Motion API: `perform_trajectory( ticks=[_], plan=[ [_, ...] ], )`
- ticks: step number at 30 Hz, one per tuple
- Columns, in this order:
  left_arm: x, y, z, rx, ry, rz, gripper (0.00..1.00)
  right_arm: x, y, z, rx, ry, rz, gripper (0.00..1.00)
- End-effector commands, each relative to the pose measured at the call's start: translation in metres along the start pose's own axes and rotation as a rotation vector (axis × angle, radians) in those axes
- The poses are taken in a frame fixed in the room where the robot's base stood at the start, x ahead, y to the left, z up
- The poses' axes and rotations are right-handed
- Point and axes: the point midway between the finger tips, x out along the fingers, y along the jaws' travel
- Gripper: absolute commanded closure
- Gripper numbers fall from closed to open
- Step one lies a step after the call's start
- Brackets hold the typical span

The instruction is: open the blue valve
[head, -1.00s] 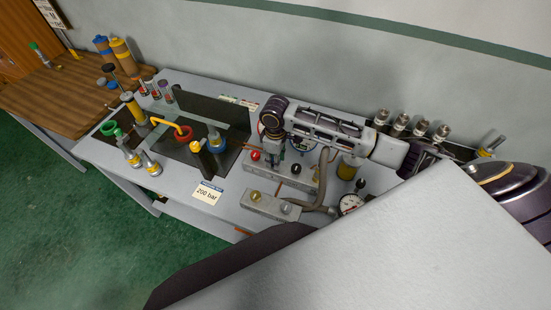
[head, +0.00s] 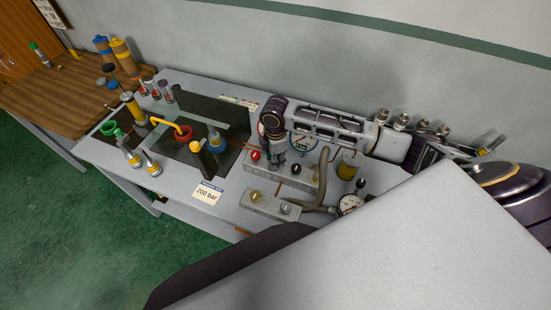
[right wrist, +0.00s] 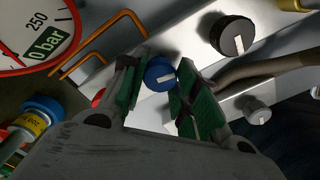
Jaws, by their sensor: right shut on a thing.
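The blue valve (right wrist: 160,74) is a round blue knob with a white mark on its face, seen in the right wrist view. My right gripper (right wrist: 168,90) has its green-padded fingers on either side of the knob and is shut on it. In the head view my right gripper (head: 277,163) points down at the grey valve block (head: 278,182), between a red knob (head: 255,155) and a black knob (head: 296,168). There the gripper hides the blue valve. My left gripper is out of view.
A 200 bar card (head: 207,192) lies to the left.

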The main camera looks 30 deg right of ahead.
Motion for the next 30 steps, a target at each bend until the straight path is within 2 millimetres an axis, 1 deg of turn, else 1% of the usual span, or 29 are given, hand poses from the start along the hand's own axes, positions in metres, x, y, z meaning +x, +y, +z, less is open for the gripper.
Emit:
perform_trajectory(
  ticks=[6, 19, 20, 24, 30],
  plan=[
    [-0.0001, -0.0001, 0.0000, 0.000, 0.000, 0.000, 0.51, -0.0013, 0.0010, -0.0004, -0.051, 0.002, 0.003, 0.94],
    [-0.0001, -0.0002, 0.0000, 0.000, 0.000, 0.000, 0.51, -0.0013, 0.0010, -0.0005, -0.059, 0.002, 0.003, 0.94],
    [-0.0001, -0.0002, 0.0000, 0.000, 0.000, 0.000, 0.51, -0.0013, 0.0010, -0.0006, -0.059, 0.002, 0.003, 0.66],
    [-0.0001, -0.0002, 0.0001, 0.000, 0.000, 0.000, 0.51, -0.0010, 0.0007, -0.0005, -0.059, 0.002, 0.002, 0.48],
    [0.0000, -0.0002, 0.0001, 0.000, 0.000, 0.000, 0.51, -0.0005, 0.0003, -0.0003, -0.059, 0.001, 0.001, 0.47]
  ],
)
